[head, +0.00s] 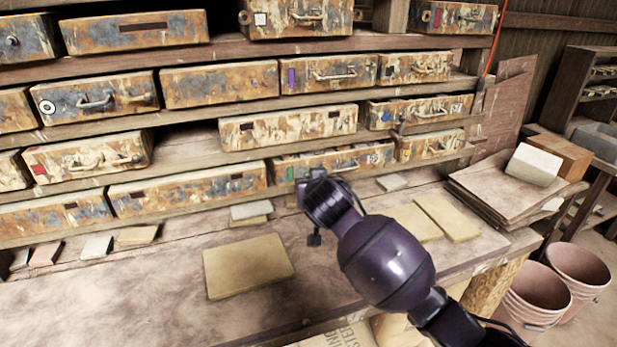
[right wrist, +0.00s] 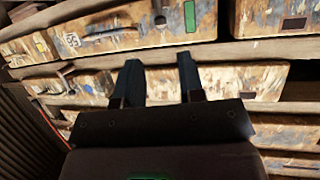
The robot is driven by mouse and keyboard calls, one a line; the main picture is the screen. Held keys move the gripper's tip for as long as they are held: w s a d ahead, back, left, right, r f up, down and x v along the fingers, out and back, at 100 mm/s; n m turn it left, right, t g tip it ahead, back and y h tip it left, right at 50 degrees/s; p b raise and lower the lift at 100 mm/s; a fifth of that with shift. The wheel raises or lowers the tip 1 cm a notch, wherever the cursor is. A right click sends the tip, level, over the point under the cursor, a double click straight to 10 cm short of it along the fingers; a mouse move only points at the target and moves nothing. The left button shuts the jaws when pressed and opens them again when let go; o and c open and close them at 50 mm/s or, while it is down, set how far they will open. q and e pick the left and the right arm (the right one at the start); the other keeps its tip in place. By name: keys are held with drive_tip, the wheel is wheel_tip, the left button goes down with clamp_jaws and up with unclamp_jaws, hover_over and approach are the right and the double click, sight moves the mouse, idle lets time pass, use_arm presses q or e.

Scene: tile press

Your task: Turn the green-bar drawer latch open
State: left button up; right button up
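The green-bar drawer (head: 333,160) is a rusty, paint-worn drawer in the lowest shelf row, with a green bar at its left end. In the right wrist view, which is turned upside down, its green bar (right wrist: 189,16) is at the top. A small dark knob-like latch (right wrist: 160,21) sits beside the bar. My right gripper (right wrist: 158,62) is open and empty, its two fingers apart, pointing toward the shelf front near the latch, with no visible contact. In the head view my right wrist (head: 325,198) hides the fingers and part of the drawer's lower front. My left gripper is not in view.
Similar drawers fill the shelves, including a yellow-marked drawer (head: 430,145) just right. A shelf board (right wrist: 230,50) runs along the green-bar drawer. A tan tile (head: 248,266) and smaller tiles lie on the bench (head: 120,300). Pink buckets (head: 578,268) stand at right.

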drive_tip(key=b+x, duration=0.1)
drive_tip(key=x, duration=0.9)
drive_tip(key=shift+c, duration=0.2)
clamp_jaws()
